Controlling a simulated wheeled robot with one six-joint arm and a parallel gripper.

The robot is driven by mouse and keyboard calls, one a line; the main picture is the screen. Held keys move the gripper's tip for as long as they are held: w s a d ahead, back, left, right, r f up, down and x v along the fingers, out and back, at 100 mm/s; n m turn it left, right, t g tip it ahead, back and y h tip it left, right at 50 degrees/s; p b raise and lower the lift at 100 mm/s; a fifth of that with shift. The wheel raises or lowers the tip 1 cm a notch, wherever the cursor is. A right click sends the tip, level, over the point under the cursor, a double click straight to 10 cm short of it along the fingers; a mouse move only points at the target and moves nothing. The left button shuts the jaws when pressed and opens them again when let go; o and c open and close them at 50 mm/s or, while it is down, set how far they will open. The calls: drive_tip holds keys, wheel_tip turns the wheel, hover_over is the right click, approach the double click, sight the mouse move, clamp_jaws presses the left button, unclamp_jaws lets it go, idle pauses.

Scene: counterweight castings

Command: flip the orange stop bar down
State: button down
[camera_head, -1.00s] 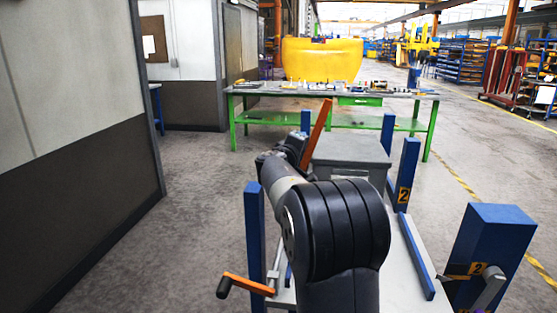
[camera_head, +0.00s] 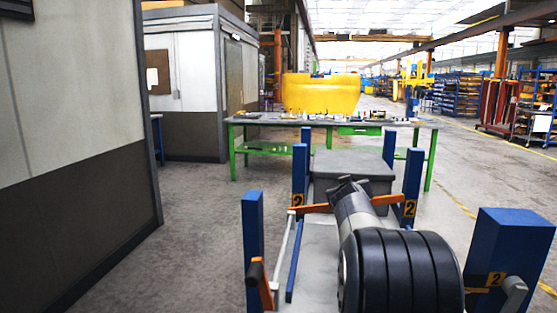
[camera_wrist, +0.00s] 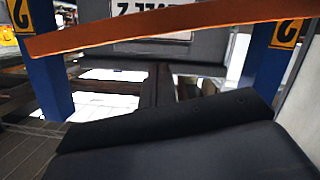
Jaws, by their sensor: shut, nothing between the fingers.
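The orange stop bar (camera_head: 318,209) lies nearly level across the two rear blue posts marked 2, its middle hidden by my arm. In the wrist view the stop bar (camera_wrist: 160,33) runs across the top, from the left post to the right post. My gripper (camera_head: 345,186) is at the middle of the bar, in front of the grey block. Its fingers are shut and empty, and mostly hidden by my wrist. In the wrist view my gripper (camera_wrist: 165,135) is a dark shape below the bar; contact cannot be told.
The grey block (camera_head: 350,165) stands behind the bar. A near left blue post (camera_head: 253,245) and a thick right blue post (camera_head: 508,255) flank my arm. An orange-handled lever (camera_head: 262,283) is at lower left. A green workbench (camera_head: 232,150) stands farther back; open floor lies left.

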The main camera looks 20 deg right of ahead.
drive_tip(key=shift+s+d+f+m+t+y+p, duration=0.25)
drive_tip(key=shift+f+m+p, duration=0.5)
drive_tip(key=shift+f+p, duration=0.45)
drive_tip(key=shift+s+d+f+m+y+p, duration=0.15)
drive_tip(key=shift+d+f+m+y+p, duration=0.2)
drive_tip(key=shift+f+m+p, duration=0.75)
drive_tip(key=shift+s+d+f+m+t+y+p, duration=0.3)
drive_tip(key=shift+f+p, duration=0.55)
drive_tip(key=shift+p, duration=0.7)
drive_tip(key=shift+f, duration=0.3)
drive_tip(key=shift+f+m, duration=0.25)
drive_tip(key=shift+r, duration=0.1)
wheel_tip(320, 180, up, 5)
drive_tip(key=p, duration=0.2)
drive_tip(key=a+v, duration=0.1)
drive_tip(key=v, duration=1.8)
drive_tip(key=shift+p, duration=0.35)
